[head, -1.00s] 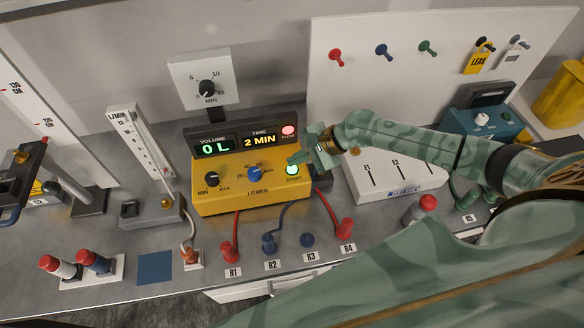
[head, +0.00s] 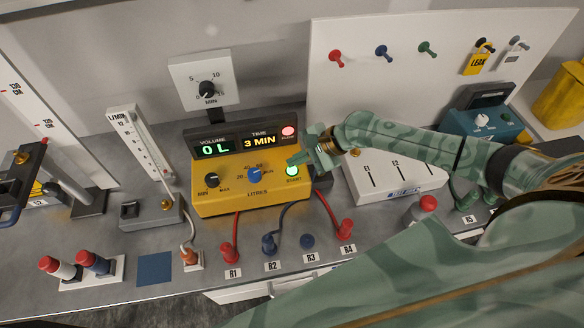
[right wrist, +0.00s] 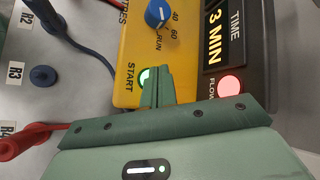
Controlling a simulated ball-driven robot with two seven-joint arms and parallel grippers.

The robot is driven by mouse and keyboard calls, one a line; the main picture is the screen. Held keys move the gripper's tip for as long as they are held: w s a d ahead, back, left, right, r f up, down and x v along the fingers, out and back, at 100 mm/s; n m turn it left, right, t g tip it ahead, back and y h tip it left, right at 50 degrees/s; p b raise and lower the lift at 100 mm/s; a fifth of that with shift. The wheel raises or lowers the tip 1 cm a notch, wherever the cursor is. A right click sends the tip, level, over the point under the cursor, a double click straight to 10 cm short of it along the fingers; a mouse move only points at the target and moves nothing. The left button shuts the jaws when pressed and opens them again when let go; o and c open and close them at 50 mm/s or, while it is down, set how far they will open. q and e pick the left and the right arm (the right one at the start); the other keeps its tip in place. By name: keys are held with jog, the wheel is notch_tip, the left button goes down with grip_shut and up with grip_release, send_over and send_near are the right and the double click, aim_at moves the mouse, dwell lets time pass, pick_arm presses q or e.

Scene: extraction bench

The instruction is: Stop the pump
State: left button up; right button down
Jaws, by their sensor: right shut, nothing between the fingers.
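The yellow pump (head: 235,198) stands mid-bench with a dark display panel reading 0 L (head: 215,149) and 3 MIN (head: 259,142). A pink-red FLOW lamp (head: 288,131) glows on the panel; it also shows in the right wrist view (right wrist: 230,86). The green START button (head: 292,170) is lit; in the right wrist view the button (right wrist: 146,76) is partly covered by my fingertips. My right gripper (head: 299,160) is shut and empty, its tips at the button; I cannot tell whether they touch it. A black knob (head: 212,180) and a blue knob (head: 254,174) are on the pump front. My left gripper is not in view.
A white dial box (head: 200,82) is behind the pump, and a flow meter (head: 140,145) stands left. Red and blue plugs with leads, such as the R1 plug (head: 229,252), are in front. A white E1/E2 box (head: 405,182) sits right, under my right arm.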

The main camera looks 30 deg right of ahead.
aim_at(297, 170)
jog(key=shift+f, duration=0.15)
dwell(0.7)
jog(key=shift+f, duration=0.25)
jog(key=shift+f, duration=0.4)
dwell(0.6)
jog(key=shift+r, duration=0.1)
jog(key=shift+r+p, duration=0.75)
jog(key=shift+p, duration=0.3)
notch_tip(297, 170, up, 5)
jog(key=p, duration=0.5)
jog(key=shift+r+p, duration=0.1)
jog(key=shift+p, duration=0.3)
